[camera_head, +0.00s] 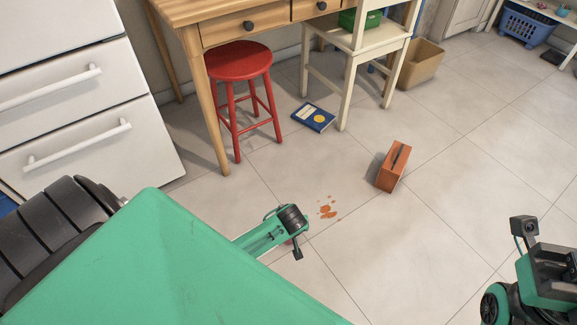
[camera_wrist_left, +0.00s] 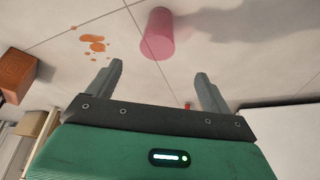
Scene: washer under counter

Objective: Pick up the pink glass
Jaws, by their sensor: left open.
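The pink glass (camera_wrist_left: 158,35) stands on the tiled floor in the left wrist view, just beyond and between my left fingertips. My left gripper (camera_wrist_left: 159,68) is open, with its two grey fingers apart and nothing between them. In the head view the glass is almost wholly hidden behind my left arm and wrist. Part of my right arm shows at the lower right of the head view; its fingers are out of sight.
An orange-brown spill (camera_head: 327,209) lies near my left wrist. A brown box (camera_head: 394,168), a blue book (camera_head: 314,117), a red stool (camera_head: 240,68) and a cream chair (camera_head: 370,45) stand farther off. White drawers (camera_head: 75,130) are at left. Floor at right is clear.

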